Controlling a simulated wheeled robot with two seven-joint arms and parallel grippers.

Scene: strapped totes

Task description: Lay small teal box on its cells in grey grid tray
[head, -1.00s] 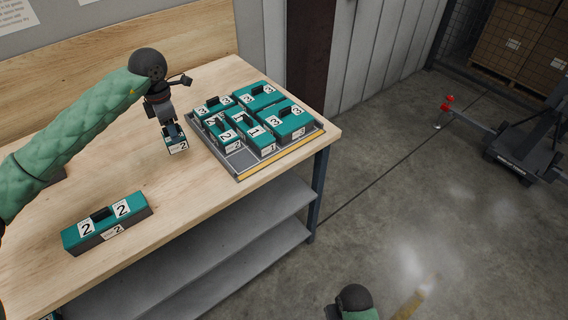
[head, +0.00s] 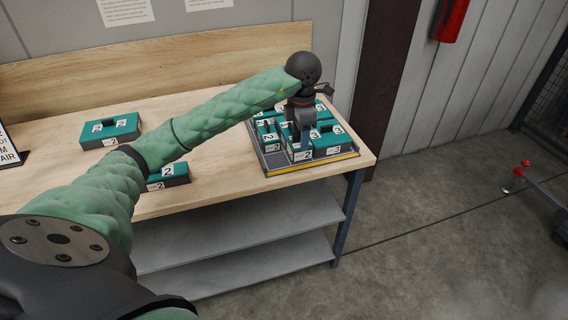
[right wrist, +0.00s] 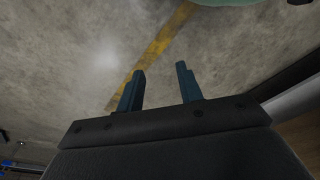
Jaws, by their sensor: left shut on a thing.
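The grey grid tray (head: 270,164) with a yellow front edge sits at the right end of the wooden table and holds several teal boxes. My left gripper (head: 301,142) is over the tray's front part, shut on the small teal box (head: 303,156), whose white label reads 2. The box is upright at the front cells, between other boxes. The gripper hides its top, and I cannot tell whether it touches the tray floor. In the right wrist view my right gripper (right wrist: 160,69) is open and empty, with bare floor beyond it.
A longer teal box (head: 110,130) stands at the table's left back. Another teal box (head: 172,176) near the front edge is partly hidden by my left arm. A dark-based sign (head: 10,148) stands at the far left. Shelves (head: 240,235) are below the tabletop.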

